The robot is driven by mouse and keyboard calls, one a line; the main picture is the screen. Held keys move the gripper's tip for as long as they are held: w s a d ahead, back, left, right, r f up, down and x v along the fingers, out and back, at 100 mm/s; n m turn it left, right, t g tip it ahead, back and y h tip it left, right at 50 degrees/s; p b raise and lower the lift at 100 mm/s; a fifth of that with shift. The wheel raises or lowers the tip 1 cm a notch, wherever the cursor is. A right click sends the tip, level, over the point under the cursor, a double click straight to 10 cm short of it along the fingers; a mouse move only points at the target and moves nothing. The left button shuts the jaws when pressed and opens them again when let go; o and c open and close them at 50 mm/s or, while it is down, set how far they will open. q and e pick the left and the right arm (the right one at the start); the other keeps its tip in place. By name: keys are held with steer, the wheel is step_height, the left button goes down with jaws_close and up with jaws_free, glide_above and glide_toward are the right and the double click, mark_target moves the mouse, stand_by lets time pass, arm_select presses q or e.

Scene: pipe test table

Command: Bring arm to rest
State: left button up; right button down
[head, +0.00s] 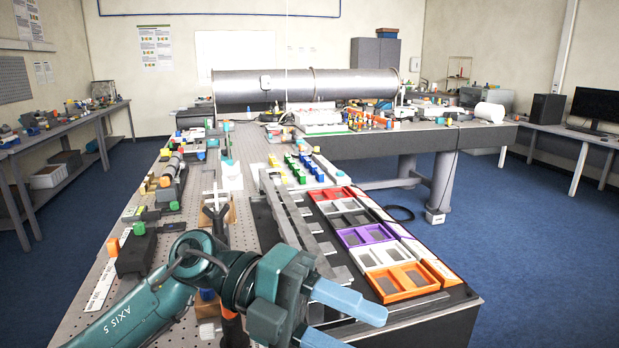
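My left arm (130,312) comes in from the lower left and reaches over the near end of the long table. Its gripper (350,328) has two light blue fingers pointing right. The fingers are apart with nothing visible between them, and the lower finger is partly cut off by the bottom edge. The gripper appears above the dark near end of the table, left of the orange tray (434,283). My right gripper is not in view.
A row of coloured trays, including a purple one (344,238), runs along the table's right side. Grey rails (290,225) lie left of them. Small devices line the left edge. A large grey pipe (350,84) spans the back. Blue floor (540,260) is open at right.

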arm_select(q)
steer(key=w+a+f+n+t+p, duration=0.1)
steer(key=w+a+f+n+t, duration=0.35)
steer(key=n+t, duration=0.85)
steer(key=w+a+f+n+t, duration=0.4)
steer(key=w+f+n+t, duration=0.15)
steer(key=n+t, duration=0.8)
steer(key=s+a+f+n+g+y, duration=0.3)
steer(key=s+f, duration=0.2)
steer(key=f, duration=0.3)
steer(key=s+a+f+n+g+y, duration=0.3)
steer(key=s+f+n+y, duration=0.1)
steer(key=f, duration=0.5)
steer(key=s+a+f+n+g+y, duration=0.3)
steer(key=s+f+y, duration=0.1)
steer(key=f, duration=0.5)
steer(key=shift+s+a+f+n+p, duration=0.2)
steer(key=shift+s+a+n+p, duration=0.15)
steer(key=shift+s, duration=0.45)
